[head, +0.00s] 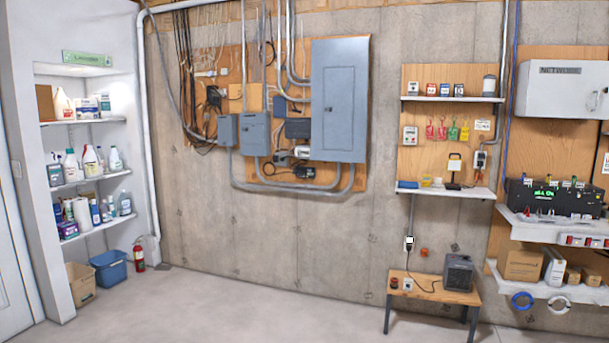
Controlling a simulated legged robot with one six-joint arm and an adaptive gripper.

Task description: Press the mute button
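I cannot pick out a button marked mute at this distance. Several small devices could carry one, but their labels are too small to read. A small pale wall unit with dark and coloured spots (410,136) is fixed to the plywood board at the right. A black device with green lit digits (548,195) stands on the upper right shelf. A small white device (407,285) and a small dark and red object (394,283) sit on the low wooden bench. My gripper is not in view.
A low wooden bench (430,290) with a dark grey box-shaped unit (458,272) stands against the concrete wall. A grey electrical panel (339,100) hangs mid-wall. Stocked shelves, a blue bin (109,269) and a fire extinguisher (139,257) are at left. The floor (240,308) is open.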

